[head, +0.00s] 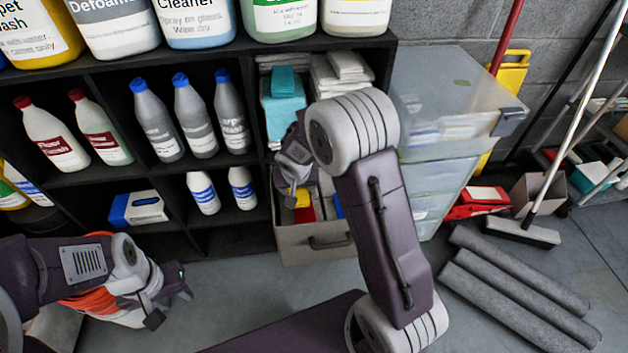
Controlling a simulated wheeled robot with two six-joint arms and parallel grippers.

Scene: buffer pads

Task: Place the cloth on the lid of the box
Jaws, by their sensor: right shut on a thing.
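A teal cloth (283,112) lies in the top right cubby of the black shelf, with a smaller teal piece above it. My right gripper (298,128) is at the cloth's lower right edge and is shut on it; my forearm partly hides the fingertips.
Folded white cloths (342,72) lie beside the teal cloth. A grey drawer bin (312,243) sits below. Bottles fill the shelf (240,55) at left. Grey rolls (520,285), a broom (522,230) and a red case (477,203) are on the floor at right.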

